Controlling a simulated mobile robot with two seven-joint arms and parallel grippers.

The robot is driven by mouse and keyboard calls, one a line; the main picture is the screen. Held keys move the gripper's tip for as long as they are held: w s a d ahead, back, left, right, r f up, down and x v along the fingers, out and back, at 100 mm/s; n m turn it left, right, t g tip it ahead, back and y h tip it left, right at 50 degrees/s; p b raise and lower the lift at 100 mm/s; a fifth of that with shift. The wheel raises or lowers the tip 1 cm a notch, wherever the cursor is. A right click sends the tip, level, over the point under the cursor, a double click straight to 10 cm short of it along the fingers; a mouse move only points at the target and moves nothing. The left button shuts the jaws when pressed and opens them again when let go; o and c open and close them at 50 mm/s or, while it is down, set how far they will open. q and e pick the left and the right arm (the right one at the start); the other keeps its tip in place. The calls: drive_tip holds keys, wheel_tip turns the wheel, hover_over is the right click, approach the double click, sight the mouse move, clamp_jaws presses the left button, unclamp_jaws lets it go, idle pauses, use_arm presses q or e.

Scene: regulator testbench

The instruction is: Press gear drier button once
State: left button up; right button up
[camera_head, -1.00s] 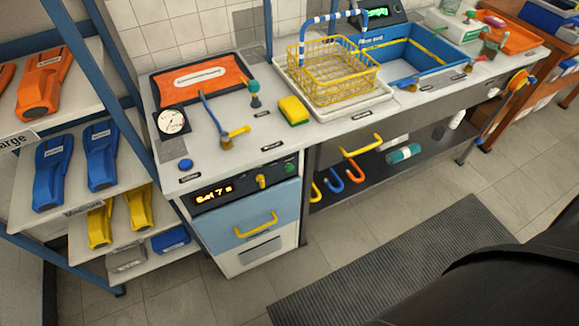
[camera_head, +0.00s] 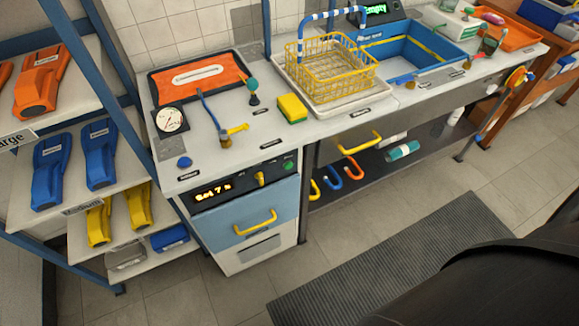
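The gear drier is a blue-fronted unit (camera_head: 248,212) with a yellow handle, set under the left end of the counter. Its dark control panel (camera_head: 236,190) has a lit orange readout (camera_head: 213,192) that seems to read "Set 7" and a last sign I cannot make out. A yellow knob (camera_head: 260,179) and a small green button (camera_head: 288,166) are on the panel's right part. A blue round button (camera_head: 184,162) sits on the counter top above the panel, with a label too small to read. Neither of my grippers is in view.
A yellow wire basket (camera_head: 325,72) and a blue sink (camera_head: 405,52) are on the counter. A gauge (camera_head: 170,120), an orange tray (camera_head: 200,82) and a sponge (camera_head: 292,108) lie left of them. A shelf of fins (camera_head: 100,160) stands left. A grey mat (camera_head: 400,260) covers the floor in front.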

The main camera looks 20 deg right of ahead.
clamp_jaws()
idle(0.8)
